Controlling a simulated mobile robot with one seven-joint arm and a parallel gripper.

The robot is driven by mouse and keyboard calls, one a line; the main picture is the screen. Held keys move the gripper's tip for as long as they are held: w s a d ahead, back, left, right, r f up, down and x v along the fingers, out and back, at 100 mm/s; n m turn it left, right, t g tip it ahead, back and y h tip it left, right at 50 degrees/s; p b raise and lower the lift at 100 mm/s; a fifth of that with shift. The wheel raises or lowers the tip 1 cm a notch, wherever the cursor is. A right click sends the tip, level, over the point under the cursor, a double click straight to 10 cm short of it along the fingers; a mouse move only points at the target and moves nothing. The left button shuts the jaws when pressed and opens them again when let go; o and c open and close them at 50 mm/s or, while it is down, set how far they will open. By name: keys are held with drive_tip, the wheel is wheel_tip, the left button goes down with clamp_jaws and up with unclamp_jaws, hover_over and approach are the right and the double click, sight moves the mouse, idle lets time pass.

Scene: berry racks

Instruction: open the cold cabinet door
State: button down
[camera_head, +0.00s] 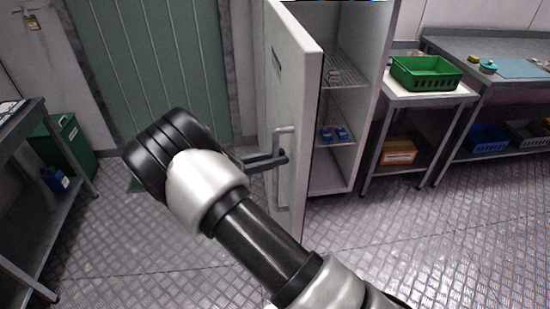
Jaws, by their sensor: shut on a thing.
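The cold cabinet (345,180) stands at the centre right, with wire shelves inside. Its white door (297,75) stands ajar, swung out toward me, so the inside shows to its right. A light grey upright handle (284,135) is on the door's face. My gripper (280,156) reaches in from the left and is shut on the handle. My arm hides the lower part of the door.
Small blue items (334,134) lie on a cabinet shelf. A side table (430,98) with a green crate (426,72) stands right of the cabinet, beside a longer bench (500,62). A green bin (68,148) and a dark table (22,130) are at left. The metal floor before the cabinet is clear.

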drive_tip(key=shift+w+a+r, duration=0.1)
drive_tip(key=shift+a, duration=0.05)
idle(0.3)
drive_tip(key=c, duration=2)
unclamp_jaws()
drive_tip(key=shift+a, duration=0.1)
drive_tip(key=b+v, duration=0.1)
drive_tip(key=v, duration=1.6)
drive_tip(key=shift+a, duration=0.15)
